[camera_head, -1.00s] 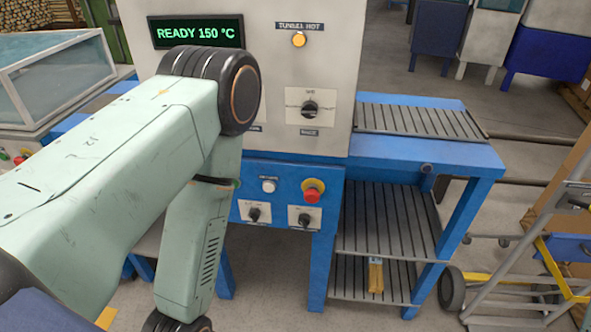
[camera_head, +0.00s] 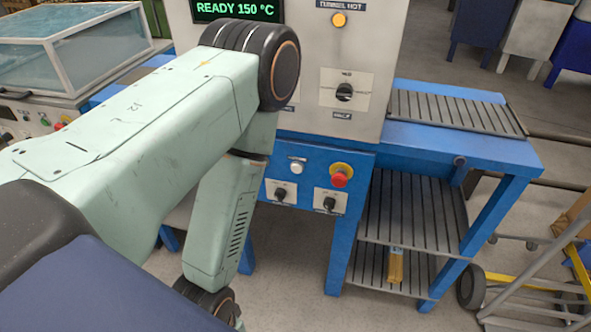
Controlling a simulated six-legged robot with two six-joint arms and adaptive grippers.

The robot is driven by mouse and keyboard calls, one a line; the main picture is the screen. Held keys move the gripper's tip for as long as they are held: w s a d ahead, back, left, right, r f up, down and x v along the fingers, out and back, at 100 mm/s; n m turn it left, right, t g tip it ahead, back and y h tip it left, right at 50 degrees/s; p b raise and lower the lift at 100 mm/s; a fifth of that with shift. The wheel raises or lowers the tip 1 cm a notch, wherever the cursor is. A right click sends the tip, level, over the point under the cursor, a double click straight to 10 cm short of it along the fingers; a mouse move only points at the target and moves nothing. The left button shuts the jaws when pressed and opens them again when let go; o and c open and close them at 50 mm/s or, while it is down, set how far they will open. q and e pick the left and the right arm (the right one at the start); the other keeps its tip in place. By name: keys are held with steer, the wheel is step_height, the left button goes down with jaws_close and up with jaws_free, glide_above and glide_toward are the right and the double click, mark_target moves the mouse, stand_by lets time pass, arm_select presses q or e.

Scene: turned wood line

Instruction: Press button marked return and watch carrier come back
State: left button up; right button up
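A white push button (camera_head: 296,168) sits on the blue front panel of the machine, under a small label too small to read. Right of it is a red mushroom button on a yellow base (camera_head: 340,175). No carrier can be made out. My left arm crosses the view from the left in front of the machine, hiding part of its front. Neither gripper shows in the view.
The machine's display (camera_head: 237,10) reads READY 150 °C, beside a lit amber lamp (camera_head: 339,20). Two rotary switches lie below the buttons. A slatted outfeed table (camera_head: 455,112) extends right, with a slatted lower rack holding a wooden bundle (camera_head: 395,265). A ladder-like trolley (camera_head: 545,285) stands at lower right.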

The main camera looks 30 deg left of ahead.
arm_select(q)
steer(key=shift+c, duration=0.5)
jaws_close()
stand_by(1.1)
